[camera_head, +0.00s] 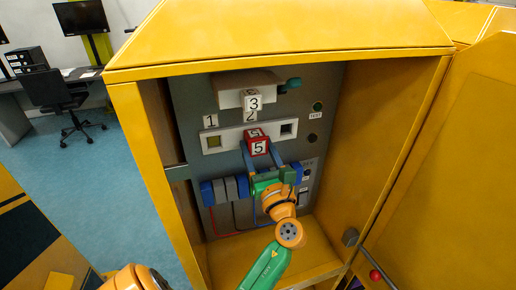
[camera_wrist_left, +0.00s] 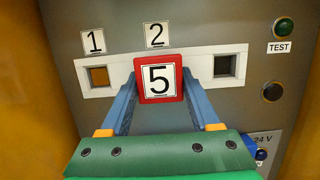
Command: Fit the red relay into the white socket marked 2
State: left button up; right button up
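The red relay (camera_head: 258,147) has a white face marked 5. My left gripper (camera_wrist_left: 158,82) has its two blue fingers on either side of the relay (camera_wrist_left: 158,98), holding it in front of the white socket strip (camera_wrist_left: 122,68). In the left wrist view the relay is under the label 2 (camera_wrist_left: 156,35) and covers the middle socket. How deep it sits cannot be told. The left socket, under label 1 (camera_wrist_left: 94,41), looks yellowish inside; the right opening (camera_wrist_left: 224,66) is dark. My right gripper is not in view.
A green TEST button (camera_head: 317,106) is at right. Blue and grey blocks (camera_head: 219,190) and a red wire lie below. Yellow cabinet walls (camera_head: 388,140) enclose the panel.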

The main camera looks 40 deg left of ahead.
pick_arm(q)
jog(key=o, duration=0.6)
jog(key=shift+a, duration=0.1)
